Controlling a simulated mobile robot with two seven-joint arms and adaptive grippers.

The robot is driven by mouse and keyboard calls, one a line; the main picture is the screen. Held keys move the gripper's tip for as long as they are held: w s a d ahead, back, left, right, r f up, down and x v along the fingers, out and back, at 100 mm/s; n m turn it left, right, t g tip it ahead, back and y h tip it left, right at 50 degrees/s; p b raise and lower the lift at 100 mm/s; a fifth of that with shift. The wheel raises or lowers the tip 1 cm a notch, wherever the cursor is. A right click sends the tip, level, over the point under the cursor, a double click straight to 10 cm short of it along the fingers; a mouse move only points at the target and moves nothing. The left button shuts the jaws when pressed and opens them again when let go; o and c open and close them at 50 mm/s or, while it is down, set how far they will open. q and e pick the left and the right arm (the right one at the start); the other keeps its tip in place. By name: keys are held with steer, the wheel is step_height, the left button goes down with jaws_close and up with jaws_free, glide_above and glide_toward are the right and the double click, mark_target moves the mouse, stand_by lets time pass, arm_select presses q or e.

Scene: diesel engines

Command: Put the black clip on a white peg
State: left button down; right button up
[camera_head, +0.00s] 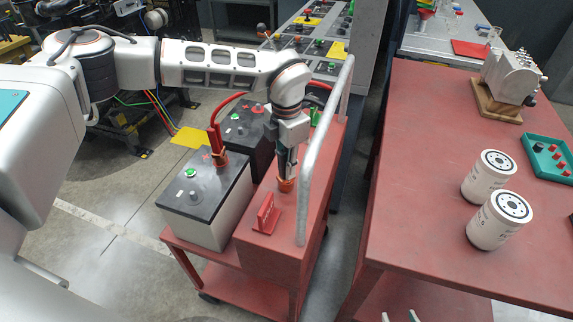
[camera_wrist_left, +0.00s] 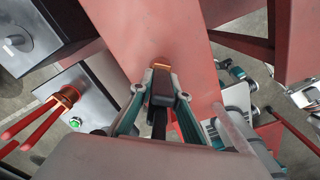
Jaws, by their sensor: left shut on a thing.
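My left gripper (camera_head: 287,168) is shut on the black clip (camera_wrist_left: 162,88), which has copper-coloured jaws. The clip points down over the top of the red cart (camera_head: 270,243); I cannot tell whether its tip touches the surface. In the head view, the gripper hides most of the clip. I cannot make out a clearly white peg. The front battery (camera_head: 209,205) has a greyish round post (camera_head: 193,198) on its top. My right gripper (camera_head: 401,316) shows only its fingertips at the bottom edge, apart and with nothing between them.
A red-handled clip (camera_head: 218,155) sits on the front battery. A red bracket (camera_head: 265,214) and a grey handrail (camera_head: 315,165) stand on the cart. The red table (camera_head: 420,220) at the right holds two white filters (camera_head: 488,178), a teal tray (camera_head: 548,158) and a pump (camera_head: 508,80).

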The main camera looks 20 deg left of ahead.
arm_select(q)
steer(key=c, duration=1.8)
jaws_free()
steer(key=shift+c, duration=0.2)
step_height(320, 180, up, 12)
steer(key=shift+r, duration=0.1)
